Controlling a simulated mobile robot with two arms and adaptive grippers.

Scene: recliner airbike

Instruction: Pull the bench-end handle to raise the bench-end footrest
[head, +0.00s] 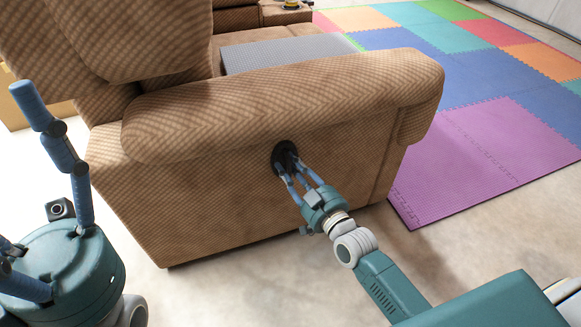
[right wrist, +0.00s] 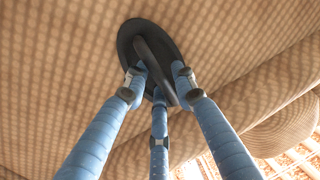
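The bench-end handle (head: 286,156) is a dark lever in a black oval recess on the outer side of the brown checked recliner bench (head: 210,190). In the right wrist view the handle (right wrist: 152,62) slants across its oval plate. My right gripper (head: 293,174) is at the handle, its blue fingers drawn in on both sides of the lever. The exact contact at the fingertips is partly hidden. My left gripper (head: 38,185) is at the far left, its fingers spread and empty, away from the bench. No raised footrest shows at the bench's front end, on the right.
The padded armrest (head: 290,95) overhangs the handle. A grey pad (head: 285,52) lies on the seat behind it. Colourful foam mats (head: 480,150) cover the floor to the right, beyond the bench's front end. Bare pale floor (head: 240,285) lies in front of the bench side.

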